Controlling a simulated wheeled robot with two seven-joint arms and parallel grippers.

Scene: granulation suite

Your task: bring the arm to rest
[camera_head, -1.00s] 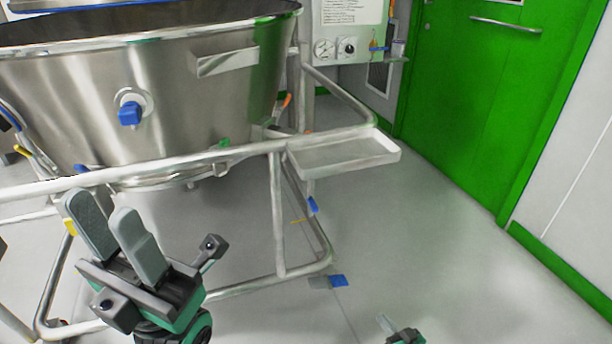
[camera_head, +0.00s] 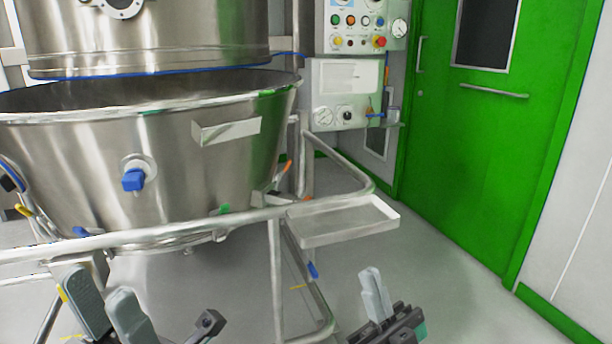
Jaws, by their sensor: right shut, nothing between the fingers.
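My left gripper (camera_head: 98,284) is at the bottom left, in front of the steel bowl's frame. Its two grey fingers stand apart, pointing up, with nothing seen between them. My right gripper (camera_head: 372,279) is at the bottom, right of centre, below the small steel tray. Its pale fingers are together, pointing up, and hold nothing. Most of both arms is below the picture.
A large steel bowl (camera_head: 85,160) on a tubular frame (camera_head: 278,285) fills the left. A shallow steel tray (camera_head: 345,232) juts from the frame. A control panel (camera_head: 343,92) and a green door (camera_head: 470,150) stand behind. Grey floor (camera_head: 470,300) is clear at the right.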

